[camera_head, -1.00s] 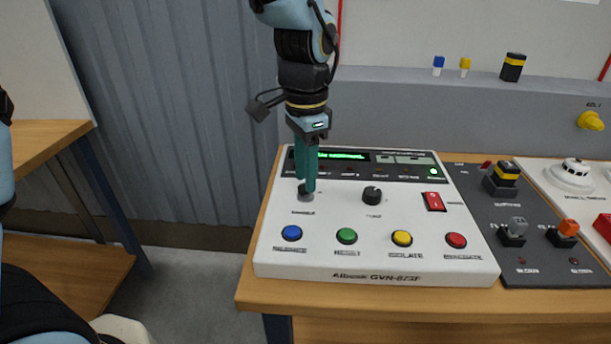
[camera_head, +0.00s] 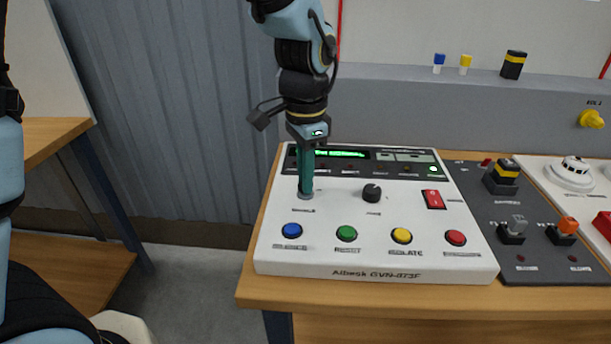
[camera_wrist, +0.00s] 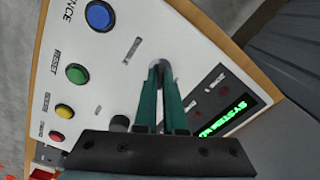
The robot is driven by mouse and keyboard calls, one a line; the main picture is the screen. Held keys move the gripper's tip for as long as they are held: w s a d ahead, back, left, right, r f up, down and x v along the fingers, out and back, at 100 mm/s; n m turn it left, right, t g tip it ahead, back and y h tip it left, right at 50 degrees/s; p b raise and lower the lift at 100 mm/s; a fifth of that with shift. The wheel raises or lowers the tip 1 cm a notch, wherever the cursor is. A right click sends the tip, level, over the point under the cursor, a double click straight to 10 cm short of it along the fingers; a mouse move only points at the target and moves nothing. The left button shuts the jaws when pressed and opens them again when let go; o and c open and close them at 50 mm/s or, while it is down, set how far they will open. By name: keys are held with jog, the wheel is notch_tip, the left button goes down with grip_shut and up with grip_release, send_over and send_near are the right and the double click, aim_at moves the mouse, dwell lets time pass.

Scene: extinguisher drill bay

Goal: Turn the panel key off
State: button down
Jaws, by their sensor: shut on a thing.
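The white control panel (camera_head: 330,258) lies on the wooden table. The key switch (camera_head: 306,196) is at its upper left, a grey round base mostly hidden by my fingers. My gripper (camera_head: 305,188) points down over it, its teal fingers shut on the key. In the wrist view the fingers of my gripper (camera_wrist: 158,75) meet at the grey key switch (camera_wrist: 160,64). The key itself is hidden between the fingertips, so its angle cannot be told. The panel's green display (camera_head: 342,154) is lit and partly covered by my gripper.
A black knob (camera_head: 372,193) and a red rocker switch (camera_head: 433,199) sit right of the key. Blue (camera_head: 292,230), green (camera_head: 347,233), yellow (camera_head: 401,235) and red (camera_head: 455,237) buttons line the front. A dark switch board (camera_head: 512,240) adjoins on the right.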

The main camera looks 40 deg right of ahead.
dwell(0.6)
jog(key=n, duration=0.5)
jog(key=shift+n, duration=0.4)
jog(key=n+p, duration=0.1)
jog(key=n, duration=0.5)
dwell(0.4)
jog(key=c, duration=1)
grip_release()
jog(key=shift+r, duration=0.1)
notch_tip(320, 180, up, 11)
jog(key=b, duration=0.1)
jog(key=shift+w+f, duration=0.1)
jog(key=shift+f, duration=0.1)
